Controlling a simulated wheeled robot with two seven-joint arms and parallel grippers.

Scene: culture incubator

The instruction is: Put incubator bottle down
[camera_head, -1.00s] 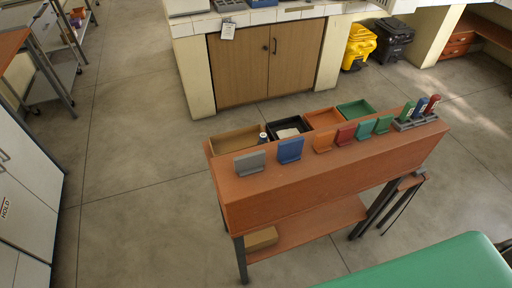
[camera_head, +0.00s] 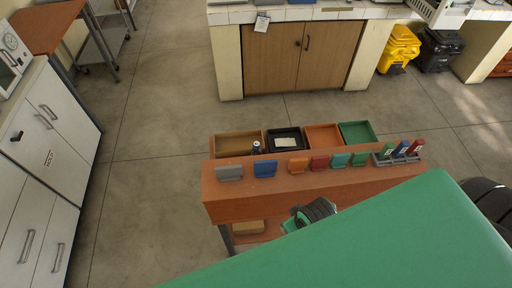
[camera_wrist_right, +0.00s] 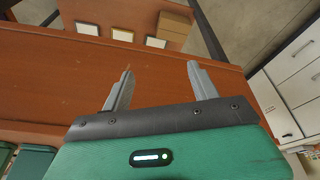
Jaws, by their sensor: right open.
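A small dark bottle (camera_head: 257,147) with a light top stands upright at the right end of the tan tray (camera_head: 232,144), behind the blue holder (camera_head: 265,168). I cannot tell whether it is in the tray or on the shelf. Several green, blue and red bottles (camera_head: 402,149) stand in a grey rack (camera_head: 397,159) at the right end of the shelf. My right gripper (camera_wrist_right: 160,68) is open and empty in the right wrist view, over the brown wooden surface. Its fingertips hardly show in the head view. My left gripper is not in view.
The brown stand (camera_head: 300,196) carries tan, black, orange and green trays and several coloured holders. White cabinets (camera_head: 40,170) stand at the left. A cupboard (camera_head: 300,55) and yellow bin (camera_head: 399,48) are behind. Open floor (camera_head: 160,110) lies between.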

